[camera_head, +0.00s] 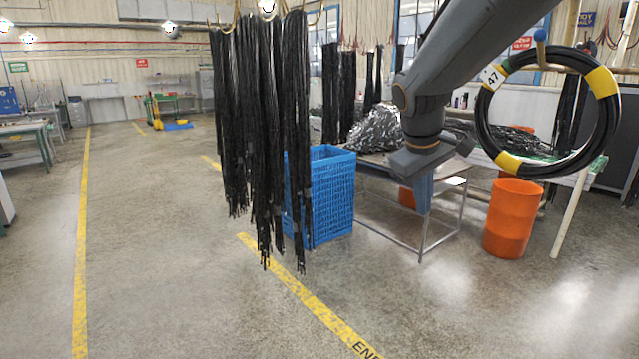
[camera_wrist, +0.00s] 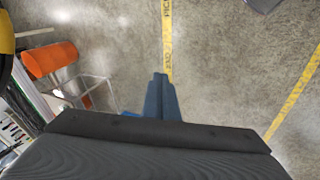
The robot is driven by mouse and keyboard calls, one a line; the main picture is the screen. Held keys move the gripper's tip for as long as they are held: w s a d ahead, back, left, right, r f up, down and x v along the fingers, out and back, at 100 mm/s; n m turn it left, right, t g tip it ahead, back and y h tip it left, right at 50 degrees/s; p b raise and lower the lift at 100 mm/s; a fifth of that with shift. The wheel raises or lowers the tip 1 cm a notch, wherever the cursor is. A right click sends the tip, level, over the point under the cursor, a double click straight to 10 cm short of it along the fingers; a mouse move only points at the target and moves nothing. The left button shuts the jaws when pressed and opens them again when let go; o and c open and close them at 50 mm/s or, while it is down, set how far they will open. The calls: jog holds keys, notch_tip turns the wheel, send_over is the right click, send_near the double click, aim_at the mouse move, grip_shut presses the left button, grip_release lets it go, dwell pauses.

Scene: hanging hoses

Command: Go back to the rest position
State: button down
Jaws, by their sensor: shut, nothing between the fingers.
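My gripper (camera_head: 421,205) points straight down at the end of my arm, in front of the metal table. It is shut and holds nothing. In the wrist view my gripper (camera_wrist: 160,84) shows at the centre, its fingers together above the bare floor. A coiled black hose (camera_head: 484,118) with yellow bands and a tag marked 47 hangs from a hook to the right of my arm, apart from the gripper. Part of its edge shows at the far left of the wrist view (camera_wrist: 6,45).
Bundles of black hoses (camera_head: 262,120) hang left of my arm. A blue crate (camera_head: 335,195) stands behind them. A metal table (camera_head: 388,236) and an orange bin (camera_head: 513,220) stand on the right. The floor at left and front is clear, with yellow lines (camera_head: 82,230).

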jog(key=s+a+f+m+g+y+b, duration=0.2)
jog(key=s+f+m, duration=0.3)
jog(key=s+f, duration=1.4)
notch_tip(320, 180, down, 3)
jog(key=shift+s+a+r+y+b, duration=0.2)
jog(key=shift+s+a+y+b, duration=0.1)
jog(key=shift+a+y+b, duration=0.1)
